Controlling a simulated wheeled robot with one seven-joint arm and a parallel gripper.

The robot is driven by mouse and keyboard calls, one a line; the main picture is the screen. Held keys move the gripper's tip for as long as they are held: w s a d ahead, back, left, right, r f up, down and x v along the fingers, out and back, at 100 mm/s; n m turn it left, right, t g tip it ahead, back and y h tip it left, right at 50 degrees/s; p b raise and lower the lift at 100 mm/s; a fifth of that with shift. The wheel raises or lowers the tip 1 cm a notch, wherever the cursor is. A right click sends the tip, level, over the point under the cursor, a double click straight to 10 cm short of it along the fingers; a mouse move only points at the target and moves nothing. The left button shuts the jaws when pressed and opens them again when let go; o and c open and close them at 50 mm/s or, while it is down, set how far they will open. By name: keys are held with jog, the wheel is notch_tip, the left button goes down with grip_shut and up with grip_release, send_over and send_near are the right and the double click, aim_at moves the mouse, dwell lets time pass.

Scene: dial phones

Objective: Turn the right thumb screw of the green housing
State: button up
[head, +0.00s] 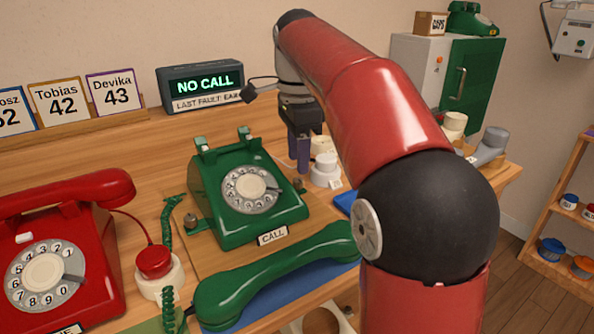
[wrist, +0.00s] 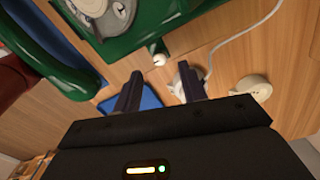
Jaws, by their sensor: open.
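The green housing (head: 205,185), a dial phone body, sits on the wooden desk with its handset (head: 275,275) off and lying in front. Its right thumb screw (head: 298,184) is a small knob at the housing's right side. In the wrist view the screw (wrist: 158,58) shows a pale round end, just beyond the gap between my fingertips. My gripper (head: 303,165) points down at the right of the housing. In the wrist view my gripper (wrist: 160,82) is open, with nothing between its fingers. The left thumb screw (head: 190,220) shows at the housing's left.
A white knob-like object (head: 325,172) stands close to the right of my gripper. A red phone (head: 60,255) and a red button (head: 154,262) are at the left. A dark display (head: 200,86) reads NO CALL behind the housing. A blue pad (wrist: 140,103) lies near my fingers.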

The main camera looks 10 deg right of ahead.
aim_at(298, 180)
jog(key=shift+f, duration=2.4)
jog(key=shift+c, duration=0.2)
grip_shut()
